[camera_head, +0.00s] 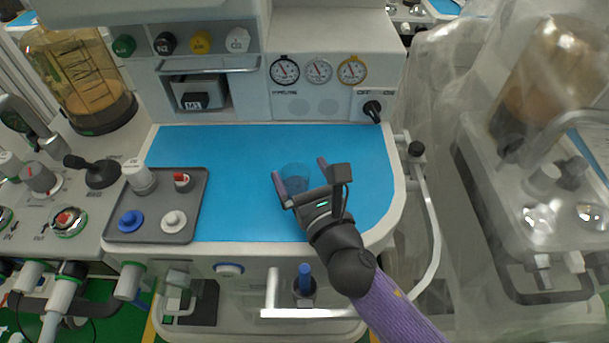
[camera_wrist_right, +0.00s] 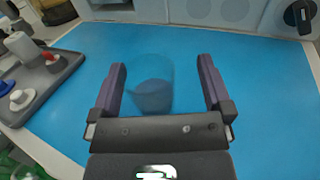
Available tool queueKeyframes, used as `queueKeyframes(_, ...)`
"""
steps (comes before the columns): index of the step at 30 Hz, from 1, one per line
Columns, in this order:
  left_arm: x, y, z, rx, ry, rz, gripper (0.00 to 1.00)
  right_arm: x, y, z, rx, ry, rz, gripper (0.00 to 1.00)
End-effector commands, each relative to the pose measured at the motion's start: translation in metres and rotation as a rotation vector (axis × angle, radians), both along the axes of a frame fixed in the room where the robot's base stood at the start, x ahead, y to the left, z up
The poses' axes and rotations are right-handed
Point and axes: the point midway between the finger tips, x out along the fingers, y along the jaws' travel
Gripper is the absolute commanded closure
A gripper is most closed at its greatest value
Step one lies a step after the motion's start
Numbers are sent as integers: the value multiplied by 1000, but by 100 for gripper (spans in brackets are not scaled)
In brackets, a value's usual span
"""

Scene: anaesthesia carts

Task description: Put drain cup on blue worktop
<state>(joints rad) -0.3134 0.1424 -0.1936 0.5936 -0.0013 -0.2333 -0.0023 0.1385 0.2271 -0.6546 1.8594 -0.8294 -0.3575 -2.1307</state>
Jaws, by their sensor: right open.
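The drain cup (camera_head: 294,177) is a clear bluish see-through cup on the blue worktop (camera_head: 240,150), near its middle. My right gripper (camera_head: 298,169) is open, with one finger on each side of the cup. In the right wrist view the cup (camera_wrist_right: 153,84) is between the two open fingers (camera_wrist_right: 162,82), with a gap visible on each side. The cup looks upright, and its lower part is partly hidden behind the gripper body. My left gripper is not in view.
A grey tray (camera_head: 200,183) with knobs and small caps sits at the worktop's left. Gauges (camera_head: 319,71) and a shelf (camera_head: 207,68) rise behind. A white rail (camera_head: 428,215) runs along the right side. The worktop's right part is clear.

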Motion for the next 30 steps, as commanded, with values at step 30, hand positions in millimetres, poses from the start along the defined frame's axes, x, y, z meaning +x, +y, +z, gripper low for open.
queueKeyframes(30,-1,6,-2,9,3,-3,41,-111,-46,1,-1,-1,0,0)
